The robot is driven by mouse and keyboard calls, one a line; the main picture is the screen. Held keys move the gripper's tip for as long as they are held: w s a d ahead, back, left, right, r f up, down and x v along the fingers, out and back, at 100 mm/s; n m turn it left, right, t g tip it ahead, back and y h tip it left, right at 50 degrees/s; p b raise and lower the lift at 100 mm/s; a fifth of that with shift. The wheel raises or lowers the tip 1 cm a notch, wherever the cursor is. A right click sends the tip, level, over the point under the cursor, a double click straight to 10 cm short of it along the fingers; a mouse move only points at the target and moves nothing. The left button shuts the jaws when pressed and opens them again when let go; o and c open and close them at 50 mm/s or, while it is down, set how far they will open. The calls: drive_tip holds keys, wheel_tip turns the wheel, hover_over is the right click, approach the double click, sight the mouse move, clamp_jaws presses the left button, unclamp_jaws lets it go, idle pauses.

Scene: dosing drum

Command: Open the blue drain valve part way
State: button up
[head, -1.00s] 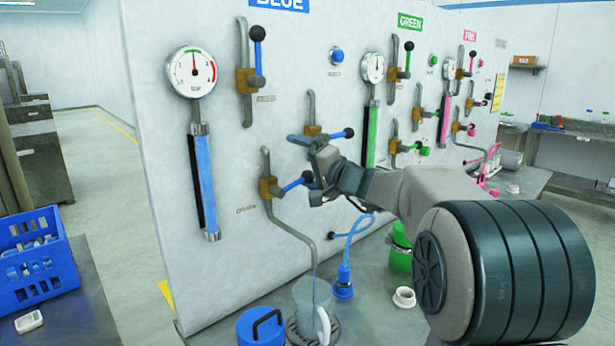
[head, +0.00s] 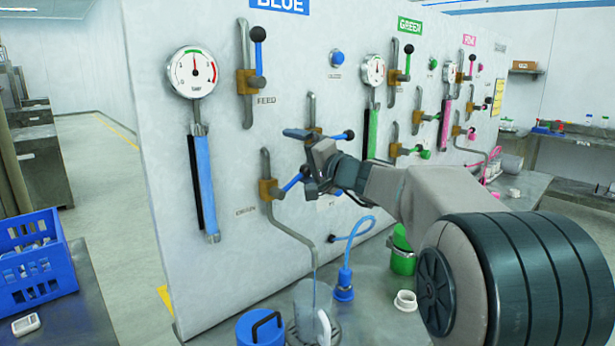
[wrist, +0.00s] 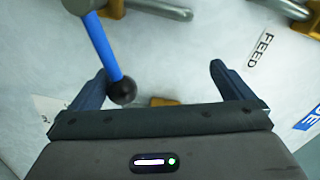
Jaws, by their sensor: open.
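The blue drain valve has a brass body (head: 270,188) low on the panel, above the DRAIN label. Its blue lever (head: 291,183) points right and slightly up, its end hidden behind my gripper (head: 303,160). In the wrist view, the lever (wrist: 102,48) with a black ball knob (wrist: 122,91) reaches between the open fingers of my gripper (wrist: 158,82), nearer the left finger. The knob looks close to that finger; I cannot tell whether they touch. A thin bluish stream (head: 314,275) shows under the drain pipe's end, above a clear beaker (head: 304,298).
The feed valve (head: 247,82) is higher up. A blue-lidded container (head: 260,328) and a blue hose (head: 347,250) are below. A blue crate (head: 35,265) stands at left.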

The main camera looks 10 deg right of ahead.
drive_tip(key=shift+a+r, duration=0.1)
drive_tip(key=shift+r, duration=0.05)
drive_tip(key=shift+s+a+r, duration=0.2)
drive_tip(key=shift+a+r, duration=0.05)
drive_tip(key=shift+r, duration=0.3)
idle(0.5)
drive_tip(key=shift+s+a+r+b, duration=0.2)
drive_tip(key=shift+a+r+b, duration=0.1)
drive_tip(key=shift+r, duration=0.15)
drive_tip(key=shift+f, duration=0.1)
drive_tip(key=shift+w+d+f+b, duration=0.15)
drive_tip(key=shift+d+f+b, duration=0.1)
drive_tip(key=shift+f+b, duration=0.6)
drive_tip(key=shift+r, duration=0.25)
drive_tip(key=b+v, duration=0.4)
drive_tip(key=v, duration=0.5)
